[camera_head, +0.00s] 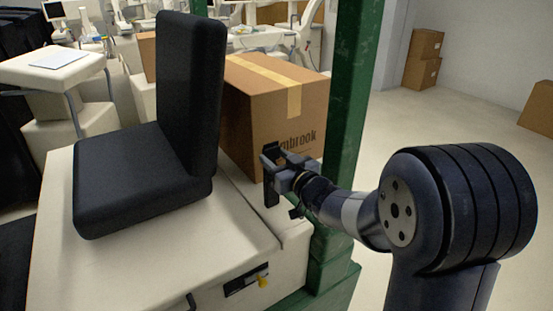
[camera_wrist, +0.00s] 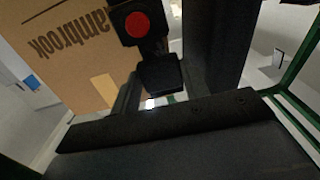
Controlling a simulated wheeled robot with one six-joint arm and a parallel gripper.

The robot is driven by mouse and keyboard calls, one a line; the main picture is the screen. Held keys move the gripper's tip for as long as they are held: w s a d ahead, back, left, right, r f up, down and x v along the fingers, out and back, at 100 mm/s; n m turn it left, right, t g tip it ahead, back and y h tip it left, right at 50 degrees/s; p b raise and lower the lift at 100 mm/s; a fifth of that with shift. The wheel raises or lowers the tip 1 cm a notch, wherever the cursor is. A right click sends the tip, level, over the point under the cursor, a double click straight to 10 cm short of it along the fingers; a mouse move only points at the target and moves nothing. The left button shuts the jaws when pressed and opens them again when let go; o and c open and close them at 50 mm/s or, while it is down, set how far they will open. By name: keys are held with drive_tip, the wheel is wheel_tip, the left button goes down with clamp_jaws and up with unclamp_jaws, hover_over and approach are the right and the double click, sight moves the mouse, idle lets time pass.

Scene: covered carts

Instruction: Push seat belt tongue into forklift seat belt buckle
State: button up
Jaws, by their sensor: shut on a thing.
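My gripper (camera_head: 274,172) is in front of the cardboard box, to the right of the black seat (camera_head: 140,165). In the wrist view its jaws (camera_wrist: 160,84) are closed around a small black block, which I take to be the seat belt tongue (camera_wrist: 160,74). A black piece with a round red button, apparently the buckle (camera_wrist: 124,10), shows just above that block. The two overlap in the picture, and I cannot tell whether they touch or whether the tongue is inside. In the head view, the dark parts at my gripper are too small to separate.
A printed cardboard box (camera_head: 285,110) stands behind my gripper. A green post (camera_head: 347,90) rises close behind my arm. The pale seat base (camera_head: 110,262) carries a yellow knob (camera_head: 262,281). Open floor lies to the right.

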drive_tip(key=shift+f+b, duration=0.95)
drive_tip(key=shift+f, duration=0.15)
drive_tip(key=o, duration=1.1)
drive_tip(key=b+v, duration=0.1)
drive_tip(key=v, duration=0.9)
drive_tip(key=shift+s+d, duration=0.3)
